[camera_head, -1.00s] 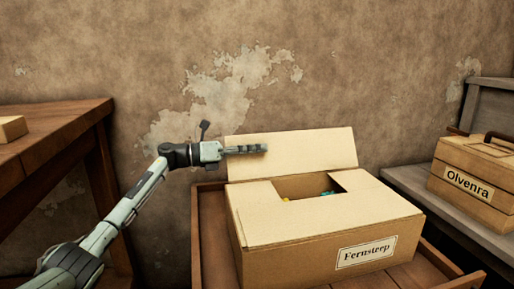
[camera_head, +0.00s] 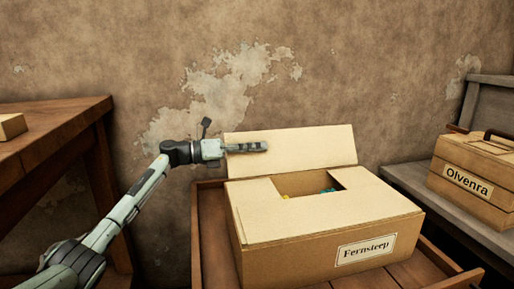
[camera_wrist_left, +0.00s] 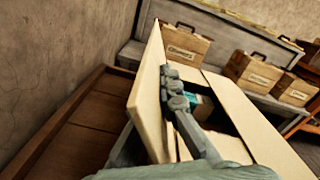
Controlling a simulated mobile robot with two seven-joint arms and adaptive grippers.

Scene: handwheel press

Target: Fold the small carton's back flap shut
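The small carton (camera_head: 330,228), labelled "Fernsteep", is brown cardboard. Its back flap (camera_head: 310,140) stands up along the rear edge, and its other top flaps (camera_head: 290,218) lie flat around an opening in the middle. The back flap also shows in the wrist view (camera_wrist_left: 148,95), rising left of my fingers. My left gripper (camera_head: 262,147) looks shut and lies along the front, inner face of the back flap near its left end. In the wrist view its fingers (camera_wrist_left: 175,90) are close beside the flap; I cannot tell whether they touch. My right gripper is out of view.
The carton sits in a wooden tray (camera_head: 213,238). Bits of teal content (camera_head: 328,190) show in the opening. A wooden box (camera_head: 470,180) labelled "Olvenra" stands on a grey bench (camera_head: 400,178) at right. A wooden table (camera_head: 60,130) is at left. The wall is behind.

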